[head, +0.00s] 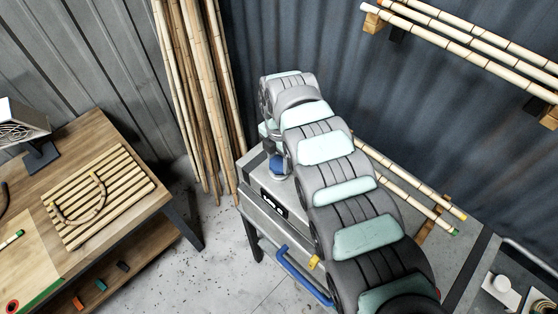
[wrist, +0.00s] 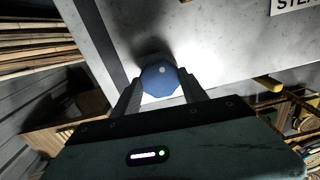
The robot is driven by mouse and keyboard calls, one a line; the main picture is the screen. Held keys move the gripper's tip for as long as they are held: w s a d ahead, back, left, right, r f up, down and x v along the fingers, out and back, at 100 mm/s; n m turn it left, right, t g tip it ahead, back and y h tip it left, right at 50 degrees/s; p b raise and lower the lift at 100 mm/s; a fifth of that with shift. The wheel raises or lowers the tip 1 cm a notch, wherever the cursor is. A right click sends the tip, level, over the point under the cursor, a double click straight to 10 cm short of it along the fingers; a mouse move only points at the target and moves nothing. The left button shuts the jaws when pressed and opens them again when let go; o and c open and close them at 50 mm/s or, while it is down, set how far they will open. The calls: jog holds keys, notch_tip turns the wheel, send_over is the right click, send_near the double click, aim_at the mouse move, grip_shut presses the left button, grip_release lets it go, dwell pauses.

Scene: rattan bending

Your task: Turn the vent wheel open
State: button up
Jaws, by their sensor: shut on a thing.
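The vent wheel is a blue faceted knob (wrist: 160,80) on a pale grey metal surface, seen in the wrist view between my two fingers. It also shows in the head view (head: 277,166), just left of my arm. My gripper (wrist: 161,88) is shut on the knob, with one dark finger on each side of it. In the head view my arm covers much of the grey metal box (head: 262,218) that carries the knob. A small pale mark shows on the knob's face. How far it is turned I cannot tell.
A blue bar handle (head: 303,275) runs along the box's front, with a yellow part (head: 314,262) beside it. Bamboo poles (head: 200,90) lean on the wall. A wooden bench (head: 120,140) with a slatted board (head: 100,197) stands left. Rods lie on wall brackets at upper right.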

jog(key=m+b, duration=0.1)
jog(key=m, duration=0.2)
jog(key=shift+f+m, duration=0.1)
jog(key=shift+m, duration=0.3)
jog(key=m+b, duration=0.1)
jog(key=m, duration=0.2)
jog(key=shift+m+b, duration=0.3)
jog(key=shift+b, duration=0.05)
jog(key=m+b, duration=0.1)
jog(key=m, duration=0.2)
jog(key=shift+m, duration=0.3)
jog(key=m+b, duration=0.2)
jog(key=m, duration=0.1)
jog(key=shift+f+m, duration=0.1)
jog(key=shift+m, duration=0.2)
jog(key=m+b, duration=0.4)
jog(key=shift+a+f+m, duration=0.1)
jog(key=shift+m, duration=0.2)
jog(key=m+b, duration=0.2)
jog(key=shift+m, duration=0.3)
jog(key=m, duration=0.2)
jog(key=shift+r+m+b, duration=0.25)
jog(key=shift+m+b, duration=0.1)
jog(key=shift+m, duration=0.05)
jog(key=shift+m+p, duration=0.4)
jog(key=shift+m, duration=1.7)
